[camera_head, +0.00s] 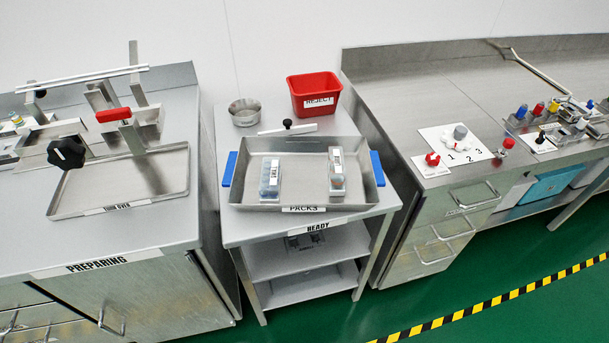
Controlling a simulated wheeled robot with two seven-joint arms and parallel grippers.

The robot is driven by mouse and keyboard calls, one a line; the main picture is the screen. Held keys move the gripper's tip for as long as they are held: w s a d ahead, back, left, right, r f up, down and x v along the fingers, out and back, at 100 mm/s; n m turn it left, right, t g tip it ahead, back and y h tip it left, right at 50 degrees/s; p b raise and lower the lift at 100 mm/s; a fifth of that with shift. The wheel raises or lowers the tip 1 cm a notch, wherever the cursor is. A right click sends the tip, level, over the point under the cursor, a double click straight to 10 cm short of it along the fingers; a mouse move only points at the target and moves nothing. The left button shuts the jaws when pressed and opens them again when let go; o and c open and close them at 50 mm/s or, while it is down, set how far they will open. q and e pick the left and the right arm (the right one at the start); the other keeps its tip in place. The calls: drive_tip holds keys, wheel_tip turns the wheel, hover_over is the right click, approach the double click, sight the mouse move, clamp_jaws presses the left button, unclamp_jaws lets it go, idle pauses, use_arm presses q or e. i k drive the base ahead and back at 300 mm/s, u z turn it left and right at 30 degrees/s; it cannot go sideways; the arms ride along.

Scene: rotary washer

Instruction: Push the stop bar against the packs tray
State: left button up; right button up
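The packs tray (307,178) is a metal tray with blue side handles and a PACKS label on its front. It sits on the middle table marked READY. Two clear packs stand in it: one with blue contents (270,182) at the left and one with a white label (337,172) at the right. A light bar with a black knob (288,128), which looks like the stop bar, lies just behind the tray's back wall, slightly tilted in the picture. I cannot tell whether it touches the wall. Neither of my grippers is in view.
A red REJECT bin (315,94) and a round metal bowl (244,112) stand behind the bar. On the left PREPARING bench is a device with a red handle (114,115) and a black knob (66,153). The right bench (408,95) holds a numbered plate and small parts.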

sight(288, 131)
drive_tip(key=u, duration=0.3)
drive_tip(key=k, duration=0.35)
drive_tip(key=z, duration=1.05)
drive_tip(key=i, duration=0.75)
drive_tip(key=u, duration=0.7)
